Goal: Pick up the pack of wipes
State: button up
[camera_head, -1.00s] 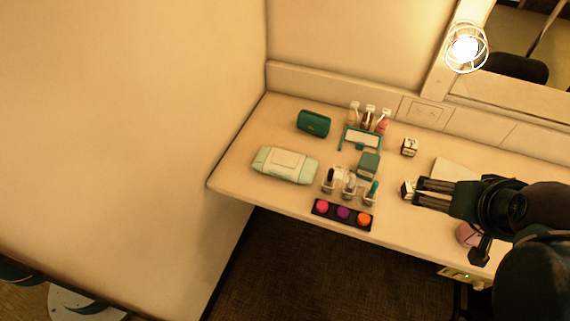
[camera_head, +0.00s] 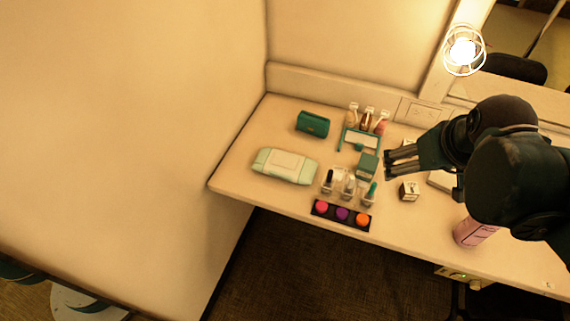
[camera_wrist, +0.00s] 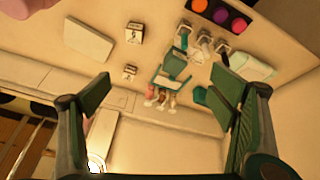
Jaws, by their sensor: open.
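The pack of wipes (camera_head: 285,166) is a pale green pack with a whitish top, lying flat at the left end of the counter in the head view. In the wrist view the pack (camera_wrist: 250,66) shows at the right, partly behind my gripper's right finger. My gripper (camera_head: 388,166) is open and empty, to the right of the pack and apart from it, with a small green box and bottles between them. In the wrist view its two fingers (camera_wrist: 166,100) are spread wide.
Between gripper and pack are a green box (camera_head: 368,165), small bottles (camera_head: 348,187) and a palette (camera_head: 342,215). Behind stand a teal case (camera_head: 313,123), a framed stand (camera_head: 361,140) and tall bottles (camera_head: 367,118). A pink cylinder (camera_head: 474,232) is at right. A wall closes the left.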

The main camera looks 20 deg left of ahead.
jog(key=w+a+f+n+g+p, duration=0.1)
jog(key=w+a+n+g, duration=0.1)
jog(key=w+a+n, duration=0.5)
jog(key=n+g+p, duration=0.3)
jog(key=n+p, duration=0.1)
jog(key=n, duration=0.3)
send_over(284, 161)
jog(key=shift+h, duration=0.3)
jog(key=f, duration=1.6)
jog(key=shift+w+d+f, duration=0.2)
jog(key=shift+d+f, duration=0.15)
jog(key=shift+f, duration=0.05)
jog(key=shift+s+a+f, duration=0.1)
jog(key=shift+a+f, duration=0.3)
jog(key=shift+f, duration=0.1)
jog(key=shift+f, duration=1.2)
jog(key=shift+f+b, duration=0.1)
jog(key=shift+b, duration=0.2)
